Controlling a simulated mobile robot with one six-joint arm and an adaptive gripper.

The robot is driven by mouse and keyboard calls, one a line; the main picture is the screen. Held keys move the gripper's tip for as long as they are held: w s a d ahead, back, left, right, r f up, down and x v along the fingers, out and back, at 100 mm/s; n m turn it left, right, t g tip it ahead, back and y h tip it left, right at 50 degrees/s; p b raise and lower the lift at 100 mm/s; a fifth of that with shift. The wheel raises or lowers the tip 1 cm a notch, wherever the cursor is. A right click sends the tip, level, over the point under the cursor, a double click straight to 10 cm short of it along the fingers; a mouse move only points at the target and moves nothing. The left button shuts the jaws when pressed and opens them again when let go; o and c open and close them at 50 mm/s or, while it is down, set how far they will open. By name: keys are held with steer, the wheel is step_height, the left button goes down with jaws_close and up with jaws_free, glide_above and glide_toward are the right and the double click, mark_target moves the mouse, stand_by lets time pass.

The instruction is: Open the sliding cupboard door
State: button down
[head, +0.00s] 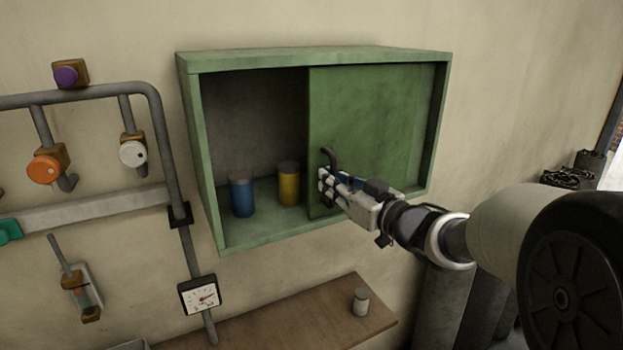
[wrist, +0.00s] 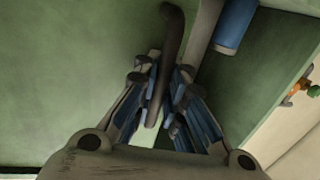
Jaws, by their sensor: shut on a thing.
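The green cupboard (head: 318,57) hangs on the wall in the head view. Its green sliding door (head: 385,118) covers the right part, and the left part stands open. A dark bar handle (head: 329,157) sits near the door's left edge; it also shows in the wrist view (wrist: 172,40). My gripper (head: 325,182) is shut on the handle, with its fingers on both sides of the bar in the wrist view (wrist: 160,95). The lower part of the handle is partly hidden by the fingers.
A blue can (head: 242,197) and a yellow can (head: 289,186) stand inside the open left part. Pipes with knobs (head: 133,153) and a gauge (head: 200,296) are on the wall to the left. A wooden shelf (head: 290,320) with a small jar (head: 361,302) is below.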

mark_target(345, 170)
steer(key=w+d, duration=0.1)
steer(key=w+d+p, duration=0.1)
steer(key=d, duration=0.1)
steer(key=w+d, duration=0.1)
steer(key=d, duration=0.1)
steer(key=shift+w+d+f, duration=0.15)
steer(key=shift+w+d, duration=0.05)
steer(key=shift+d, duration=0.05)
steer(key=c, duration=1.8)
jaws_free()
steer(key=shift+s+d, duration=0.1)
steer(key=shift+s, duration=0.05)
steer(key=shift+o, duration=0.7)
steer(key=v, duration=1.1)
steer(key=shift+s+d, duration=0.25)
steer(key=shift+s, duration=0.05)
